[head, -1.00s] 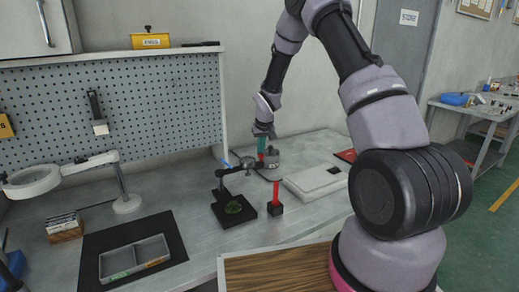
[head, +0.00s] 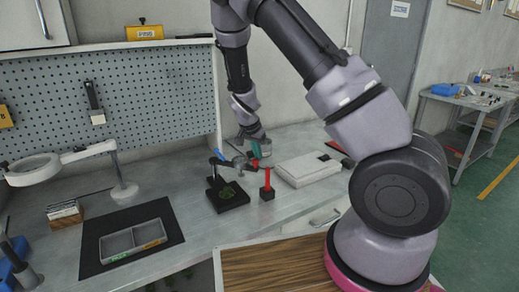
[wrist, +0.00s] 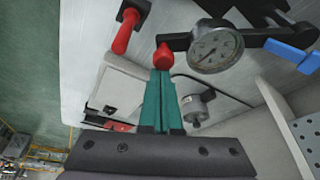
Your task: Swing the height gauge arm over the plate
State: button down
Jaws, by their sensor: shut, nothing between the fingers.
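The height gauge arm (head: 238,163) is a dark bar on a post behind the black plate (head: 237,205). A green piece (head: 227,193) lies on the plate. In the wrist view the arm carries a round dial (wrist: 213,48) and ends in a red knob (wrist: 163,57). My gripper (head: 256,153) is at the arm's right end. Its teal fingers (wrist: 162,76) are shut, with the knob just beyond their tips; I cannot tell whether they touch. The plate is not clearly seen in the wrist view.
A red post on a black block (head: 267,193) stands right of the plate, close to my gripper. A grey pot (wrist: 195,108) and a white case (head: 307,169) are nearby. A grey tray (head: 133,241) and ring magnifier (head: 34,170) are at left.

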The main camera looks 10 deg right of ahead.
jog(key=s+a+m+g+h, duration=0.1)
jog(key=s+a+m+g, duration=0.1)
jog(key=s+a+m, duration=0.5)
jog(key=shift+s+a+m, duration=0.4)
jog(key=shift+s+a, duration=0.1)
jog(key=shift+a, duration=0.6)
